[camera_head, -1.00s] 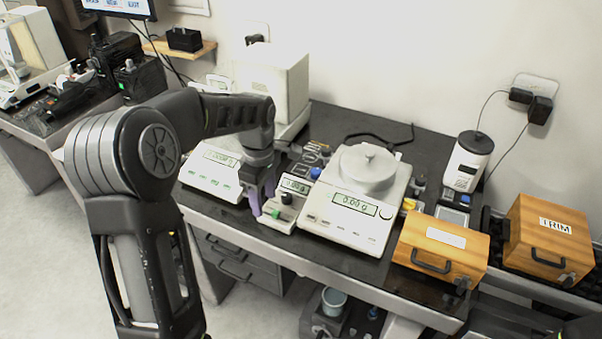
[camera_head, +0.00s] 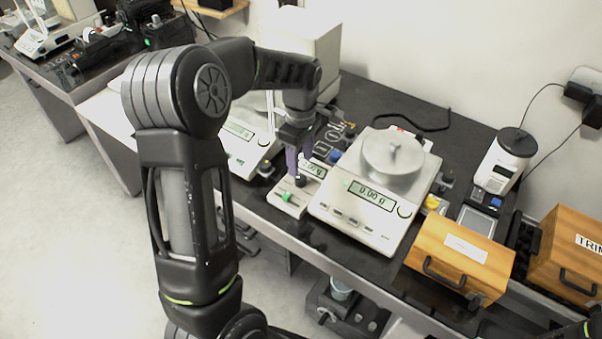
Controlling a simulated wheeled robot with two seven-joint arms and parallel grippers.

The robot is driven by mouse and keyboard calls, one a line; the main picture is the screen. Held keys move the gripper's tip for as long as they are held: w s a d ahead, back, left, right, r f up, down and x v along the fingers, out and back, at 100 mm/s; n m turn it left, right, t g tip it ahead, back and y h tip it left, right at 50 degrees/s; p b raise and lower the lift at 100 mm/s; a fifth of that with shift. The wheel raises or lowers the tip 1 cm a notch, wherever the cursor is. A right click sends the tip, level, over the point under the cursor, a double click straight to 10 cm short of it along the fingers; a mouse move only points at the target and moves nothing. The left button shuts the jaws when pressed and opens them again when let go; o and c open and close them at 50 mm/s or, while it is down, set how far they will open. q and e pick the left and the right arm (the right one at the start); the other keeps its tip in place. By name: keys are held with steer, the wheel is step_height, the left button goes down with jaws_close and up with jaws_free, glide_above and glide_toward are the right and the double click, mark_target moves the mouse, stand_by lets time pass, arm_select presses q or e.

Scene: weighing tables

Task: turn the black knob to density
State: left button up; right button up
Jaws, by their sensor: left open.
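The black knob (camera_head: 300,181) stands on a small pale device (camera_head: 285,202) with a digital display, between two white balances. A green knob (camera_head: 287,197) sits in front of it on the same device. My left gripper (camera_head: 299,170) points down over the device, its purple fingers open just above and behind the black knob. I cannot tell whether the fingers touch the knob. The gripper hides part of the display. Any density marking is too small to read. My right gripper is not in view.
A balance (camera_head: 350,220) reading 0.00 g, with a round lidded pan, stands close on the right. Another balance (camera_head: 240,150) is partly behind my left arm. The dark table's front edge is near the device.

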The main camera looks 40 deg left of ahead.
mark_target(301, 177)
arm_select(q)
step_height(301, 177, down, 6)
steer(key=shift+f+p, duration=0.15)
steer(key=shift+p, duration=0.3)
jaws_close()
stand_by(0.4)
